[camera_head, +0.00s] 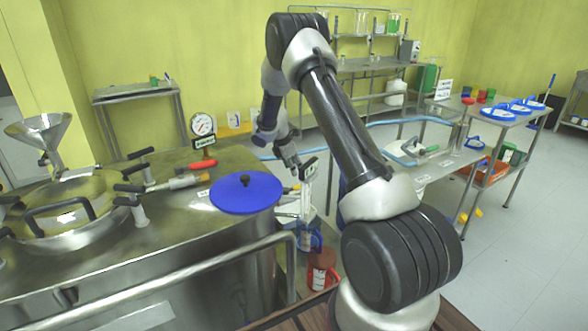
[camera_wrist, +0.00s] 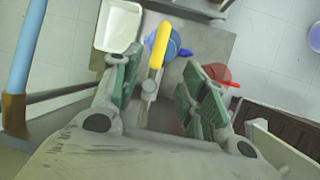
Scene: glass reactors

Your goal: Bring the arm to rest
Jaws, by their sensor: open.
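My arm (camera_head: 345,130) rises from the lower right, bends at a high elbow and reaches down beside the steel reactor bench. My gripper (camera_head: 302,166) hangs at the bench's right edge, to the right of the blue lid. In the wrist view my gripper (camera_wrist: 162,78) is open, with its green-padded fingers spread apart. A yellow-handled tool or valve (camera_wrist: 158,45) shows between and beyond the fingers. I cannot tell how far it is from them. Nothing is held between the pads.
The blue lid (camera_head: 245,192) lies on the reactor bench, near a red-handled valve (camera_head: 203,165) and a pressure gauge (camera_head: 202,125). Below my gripper stand a blue jug (camera_head: 309,238) and a red jug (camera_head: 322,272). A white tray (camera_wrist: 118,27) is at the wrist view's upper left.

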